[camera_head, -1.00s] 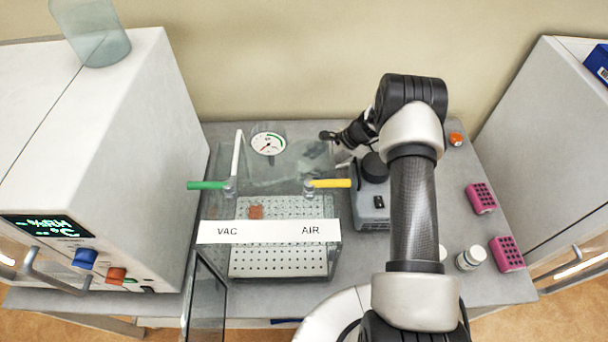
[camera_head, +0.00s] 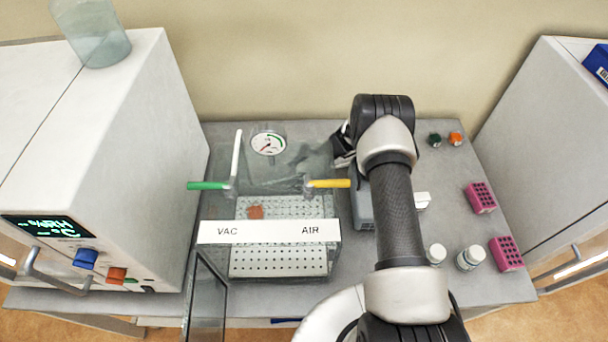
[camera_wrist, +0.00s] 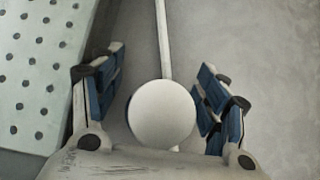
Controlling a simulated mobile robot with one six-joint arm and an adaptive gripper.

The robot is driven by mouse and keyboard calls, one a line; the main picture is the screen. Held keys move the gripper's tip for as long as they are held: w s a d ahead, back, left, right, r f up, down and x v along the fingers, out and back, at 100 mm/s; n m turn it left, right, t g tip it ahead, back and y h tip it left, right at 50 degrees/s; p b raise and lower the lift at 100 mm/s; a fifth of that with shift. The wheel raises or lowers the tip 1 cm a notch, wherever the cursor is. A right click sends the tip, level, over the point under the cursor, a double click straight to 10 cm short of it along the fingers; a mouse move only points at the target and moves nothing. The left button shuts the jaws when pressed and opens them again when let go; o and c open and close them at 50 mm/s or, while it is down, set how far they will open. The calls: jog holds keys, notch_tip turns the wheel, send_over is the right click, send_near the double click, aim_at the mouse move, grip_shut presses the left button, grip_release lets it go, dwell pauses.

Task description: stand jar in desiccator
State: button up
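A round white disc, probably a jar's lid seen from above (camera_wrist: 162,113), lies between the fingers of my gripper (camera_wrist: 160,92) in the wrist view. The blue-padded fingers are spread, with a visible gap on the disc's left; its right edge lies close to the right finger. The jar body below is hidden. In the head view my gripper is mostly hidden behind my arm, near the desiccator's back right. The desiccator (camera_head: 332,262) is a clear box with a perforated plate inside; its front door (camera_head: 207,305) stands open. The plate (camera_wrist: 40,65) shows at left in the wrist view.
Two white-capped jars (camera_head: 437,253) (camera_head: 470,258) and pink racks (camera_head: 481,197) (camera_head: 507,253) stand at right. Green (camera_head: 434,140) and orange (camera_head: 455,139) caps are at the back. A grey pump (camera_head: 362,208) stands beside the desiccator, partly behind my arm.

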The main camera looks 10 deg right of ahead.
jog(key=c, duration=1.3)
